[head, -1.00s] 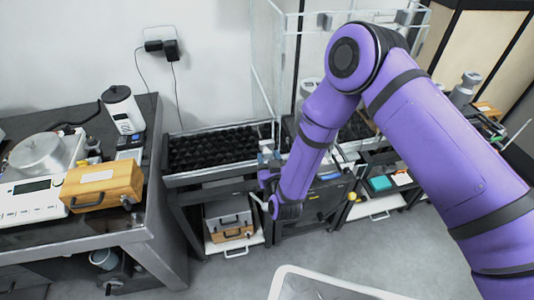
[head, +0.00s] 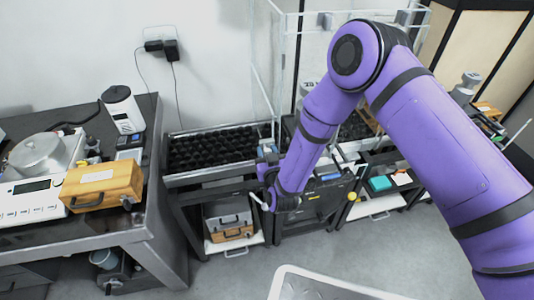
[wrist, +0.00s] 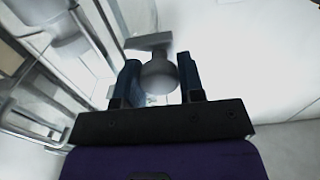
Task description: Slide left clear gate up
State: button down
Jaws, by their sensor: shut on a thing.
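The clear gate (head: 264,60) shows in the head view as a see-through upright panel on the left side of a clear enclosure behind my arm. My gripper (head: 266,165) is below that panel, partly hidden by my own wrist. In the wrist view, my gripper (wrist: 159,78) has its two dark blue fingers on either side of a round grey knob (wrist: 158,75), shut on it. A grey bar (wrist: 148,41) lies just beyond the knob. Whether the knob is joined to the clear panel is hard to make out.
A bench with a dark egg-crate-like surface (head: 215,150) lies left of my gripper. A table at the left holds a wooden case (head: 103,186), a balance (head: 35,200) and a white canister (head: 123,110). A pale tray (head: 330,285) is at the bottom.

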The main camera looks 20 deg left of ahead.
notch_tip(320, 180, up, 25)
dwell(0.4)
jog(key=shift+r, duration=0.1)
jog(key=c, duration=1)
grip_release()
jog(key=shift+c, duration=0.2)
jog(key=v, duration=1)
jog(key=shift+s+d, duration=0.2)
jog(key=shift+s, duration=0.15)
